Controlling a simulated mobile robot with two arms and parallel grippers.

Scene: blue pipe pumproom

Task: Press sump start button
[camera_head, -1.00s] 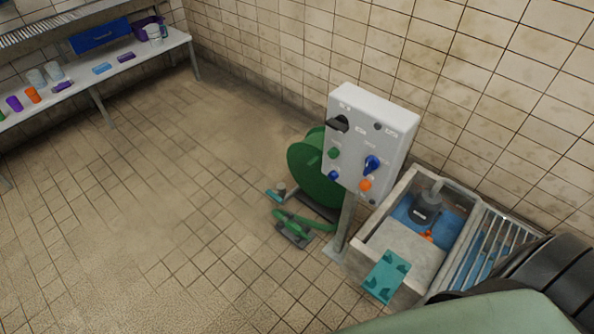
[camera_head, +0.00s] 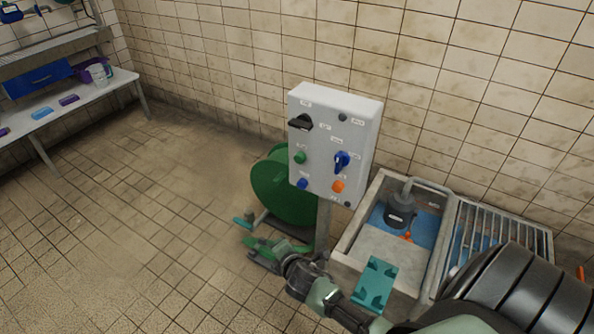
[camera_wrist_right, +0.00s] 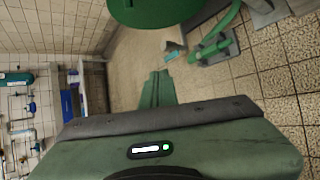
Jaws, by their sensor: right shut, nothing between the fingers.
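A white control box (camera_head: 325,145) stands on a grey post in front of the tiled wall. Its face has a black rotary switch (camera_head: 301,122), a green button (camera_head: 300,157), a blue rotary switch (camera_head: 341,161), a blue button (camera_head: 303,183) and an orange button (camera_head: 338,187). The labels are too small to read, so I cannot tell which is sump start. My right arm reaches in from the lower right, its wrist low before the post. In the wrist view my right gripper (camera_wrist_right: 157,78) is shut and empty, apart from the box. My left gripper is not in view.
A green hose reel (camera_head: 282,190) stands behind and left of the post. A sump basin (camera_head: 345,232) with a pump (camera_head: 401,208) and a teal bracket (camera_head: 374,284) is to the right, beside a metal grating (camera_head: 497,232). A bench (camera_head: 125,78) stands far left. Floor on the left is clear.

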